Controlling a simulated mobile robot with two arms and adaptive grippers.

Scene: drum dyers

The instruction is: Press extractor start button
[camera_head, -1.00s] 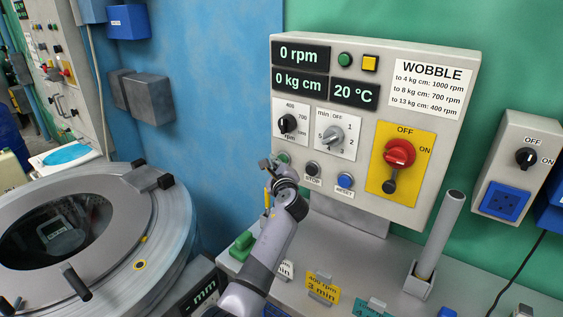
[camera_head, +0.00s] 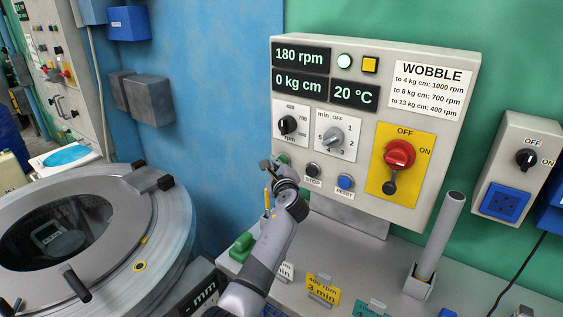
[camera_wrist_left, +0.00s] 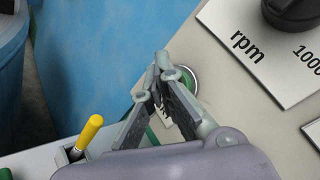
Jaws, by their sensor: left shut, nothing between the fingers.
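The extractor control panel (camera_head: 375,130) stands against the green wall. Its green start button (camera_head: 284,158) sits left of the black STOP button (camera_head: 312,170) and is mostly hidden behind my left gripper (camera_head: 270,164). In the left wrist view, the closed fingertips of my left gripper (camera_wrist_left: 161,68) are over the green button (camera_wrist_left: 191,80), whose rim shows beside them. I cannot tell if they touch it. My right gripper is out of view.
The round extractor drum (camera_head: 170,228) with a dark window is at left. A grey tube (camera_head: 441,235) stands upright on the ledge at right. Yellow and teal cards stand along the front ledge. A blue reset button (camera_head: 345,182) and red switch (camera_head: 399,154) are nearby.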

